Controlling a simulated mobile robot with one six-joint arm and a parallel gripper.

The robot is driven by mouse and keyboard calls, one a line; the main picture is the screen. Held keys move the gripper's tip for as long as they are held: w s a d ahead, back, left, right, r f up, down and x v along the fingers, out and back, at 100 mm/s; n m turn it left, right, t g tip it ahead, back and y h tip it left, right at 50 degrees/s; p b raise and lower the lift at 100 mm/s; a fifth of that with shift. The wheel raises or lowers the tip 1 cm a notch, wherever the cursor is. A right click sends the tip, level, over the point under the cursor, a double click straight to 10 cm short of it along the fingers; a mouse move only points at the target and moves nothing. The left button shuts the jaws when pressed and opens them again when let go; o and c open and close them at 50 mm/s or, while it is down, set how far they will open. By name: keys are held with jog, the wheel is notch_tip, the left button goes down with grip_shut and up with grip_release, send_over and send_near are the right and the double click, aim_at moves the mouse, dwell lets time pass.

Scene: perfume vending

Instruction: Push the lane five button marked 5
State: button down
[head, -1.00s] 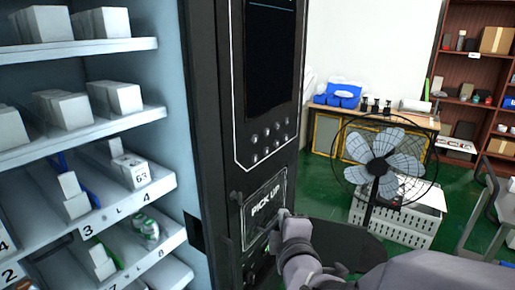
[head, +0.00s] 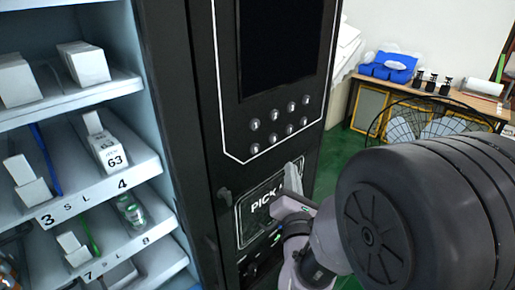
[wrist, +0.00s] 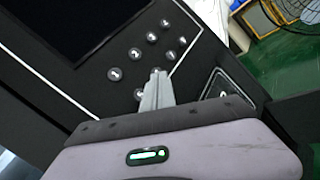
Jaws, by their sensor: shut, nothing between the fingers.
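The vending machine's button panel has two rows of round metal buttons. In the head view the digits are too small to read. The first button of the lower row (head: 255,148), at its left end, also shows in the wrist view (wrist: 139,95), just left of my fingers; I cannot clearly read its number. My gripper (head: 294,168) is shut and empty, in front of the PICK UP panel and below the buttons. In the wrist view my gripper's fingertips (wrist: 158,73) point up at the lower row and partly cover it. I cannot tell any contact.
The dark screen (head: 285,45) is above the buttons, and the PICK UP panel (head: 262,208) is below. Shelves of white boxes (head: 108,150) stand left. A table with a blue box (head: 390,66) and a fan (head: 415,125) are behind at right.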

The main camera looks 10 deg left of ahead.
aim_at(255, 149)
jog(key=w+a+p, duration=0.2)
jog(key=w+a, duration=0.3)
jog(key=a, duration=0.1)
jog(key=shift+w+a, duration=0.2)
jog(key=shift+a, duration=0.2)
jog(key=shift+w+a, duration=0.1)
dwell(1.7)
jog(key=shift+w+a, duration=0.15)
jog(key=shift+a, duration=0.05)
jog(key=shift+w+a, duration=0.25)
jog(key=shift+a, duration=0.1)
dwell(0.7)
jog(key=shift+s+d, duration=0.1)
jog(key=shift+d, duration=0.05)
jog(key=shift+s+d+b, duration=0.4)
jog(key=shift+d+b, duration=0.1)
